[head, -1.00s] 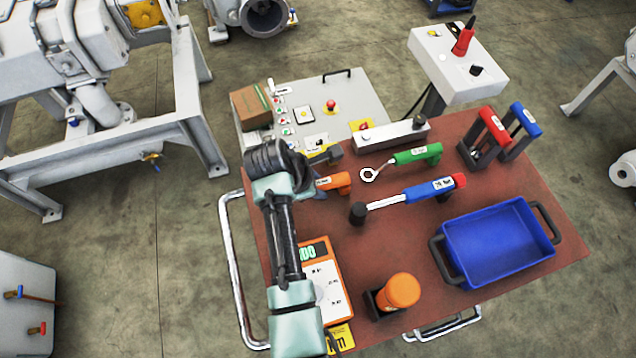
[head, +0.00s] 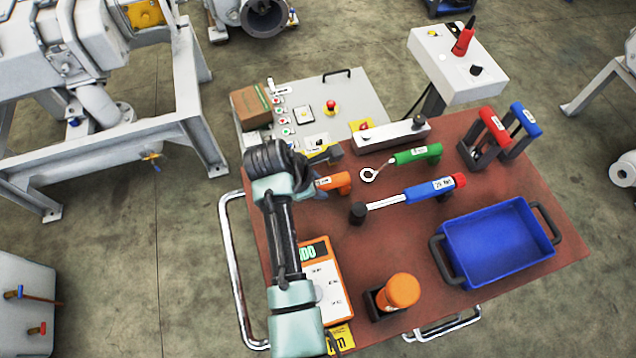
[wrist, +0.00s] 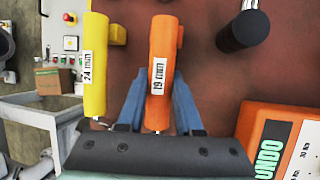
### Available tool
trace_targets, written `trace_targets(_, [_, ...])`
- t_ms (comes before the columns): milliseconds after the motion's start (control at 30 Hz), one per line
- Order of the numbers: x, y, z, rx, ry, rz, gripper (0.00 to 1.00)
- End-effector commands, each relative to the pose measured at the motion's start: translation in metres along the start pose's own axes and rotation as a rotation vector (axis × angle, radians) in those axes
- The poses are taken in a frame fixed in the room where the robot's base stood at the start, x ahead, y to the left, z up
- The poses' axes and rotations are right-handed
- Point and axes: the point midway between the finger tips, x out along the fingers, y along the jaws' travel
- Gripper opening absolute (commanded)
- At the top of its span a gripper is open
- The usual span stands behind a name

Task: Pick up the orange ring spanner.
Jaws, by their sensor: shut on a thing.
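The orange ring spanner (wrist: 163,62), labelled 19 mm, lies on the red-brown trolley top. In the wrist view its orange handle is between the two blue fingers of my gripper (wrist: 159,95), which are shut on it. In the head view only the end of its orange handle (head: 336,181) shows to the right of my wrist; my arm hides the rest, and my fingertips are hidden there. I cannot tell whether it is clear of the surface.
A yellow 24 mm spanner (wrist: 95,65) lies close to the left. A green ring spanner (head: 415,154), a blue torque wrench (head: 430,190), a blue bin (head: 497,243) and an orange scale (head: 330,282) share the trolley (head: 375,255).

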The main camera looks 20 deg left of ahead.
Motion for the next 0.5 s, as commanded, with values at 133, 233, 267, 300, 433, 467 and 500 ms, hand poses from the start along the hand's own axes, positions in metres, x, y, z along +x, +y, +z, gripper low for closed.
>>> trace_targets(133, [0.000,0.000,0.000,0.000,0.000,0.001,0.00])
trace_targets(233, [-0.001,0.001,0.001,0.000,-0.001,0.002,0.00])
trace_targets(267, [-0.001,0.001,0.001,0.000,-0.001,0.002,0.00])
trace_targets(300, [-0.001,0.001,0.001,0.000,-0.001,0.002,0.00])
trace_targets(433, [-0.004,0.002,0.002,0.001,-0.001,0.004,0.00])
trace_targets(467, [-0.006,0.003,0.003,0.001,-0.001,0.005,0.00])
trace_targets(500, [-0.011,0.004,0.005,0.002,-0.002,0.005,0.00])
